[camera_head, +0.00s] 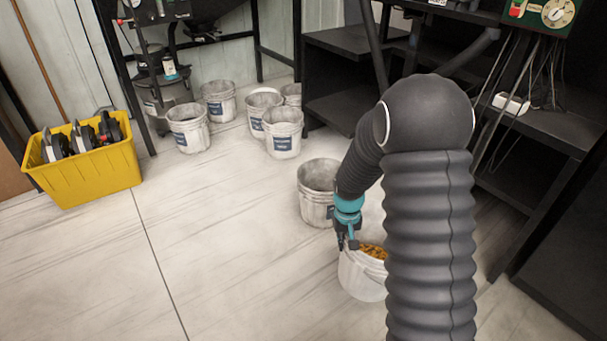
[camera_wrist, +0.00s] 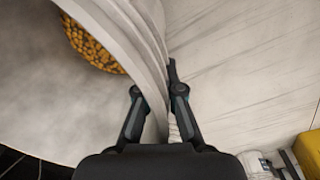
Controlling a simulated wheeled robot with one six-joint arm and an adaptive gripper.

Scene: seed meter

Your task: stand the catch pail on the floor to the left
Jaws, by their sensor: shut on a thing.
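The catch pail (camera_head: 362,279) is pale, with orange-yellow seed inside, and stands out at lower centre right, partly hidden behind my arm. My gripper (camera_head: 346,243) is at its left rim, pointing down. In the wrist view, the pail's wall (camera_wrist: 140,35) runs between the two fingers of my gripper (camera_wrist: 157,95), which are shut on it. Seed shows inside the pail at upper left there. I cannot tell whether the pail's base touches the floor.
Another grey pail (camera_head: 316,190) stands just behind. Several pails, such as one (camera_head: 188,128), stand at the back. A yellow crate (camera_head: 90,175) with dark items is at left. Black shelving (camera_head: 350,40) is at back right. The pale floor (camera_head: 230,240) to the left is clear.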

